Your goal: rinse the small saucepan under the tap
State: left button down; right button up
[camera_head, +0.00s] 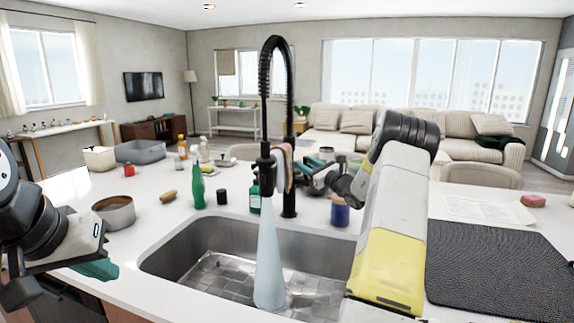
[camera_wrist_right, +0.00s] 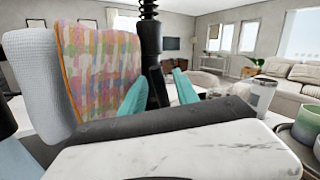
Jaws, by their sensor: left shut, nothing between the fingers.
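A round, open grey metal pan (camera_head: 113,213), apparently the small saucepan, stands upright on the counter left of the sink; no handle is visible. My left gripper (camera_head: 97,269) is shut and empty, in front of the pan and apart from it. The black tap (camera_head: 265,120) rises behind the sink (camera_head: 180,245), and a pale water stream (camera_head: 268,255) runs from its spout into the basin. My right gripper (camera_wrist_right: 160,92) is beside the tap, with its teal fingers apart and the black tap post (camera_wrist_right: 151,60) showing between them. Whether they touch it is unclear.
A patterned cloth-like thing (camera_wrist_right: 98,70) hangs close by the right gripper. A green bottle (camera_head: 197,188), a dark cup (camera_head: 221,196) and a blue jar (camera_head: 340,211) stand behind the sink. A grey tub (camera_head: 140,151) is farther back. A black mat (camera_head: 495,275) lies at right.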

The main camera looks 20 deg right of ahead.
jog(key=v, duration=0.7)
jog(key=shift+s, duration=0.3)
jog(key=shift+d+f, duration=0.1)
jog(key=shift+d, duration=0.05)
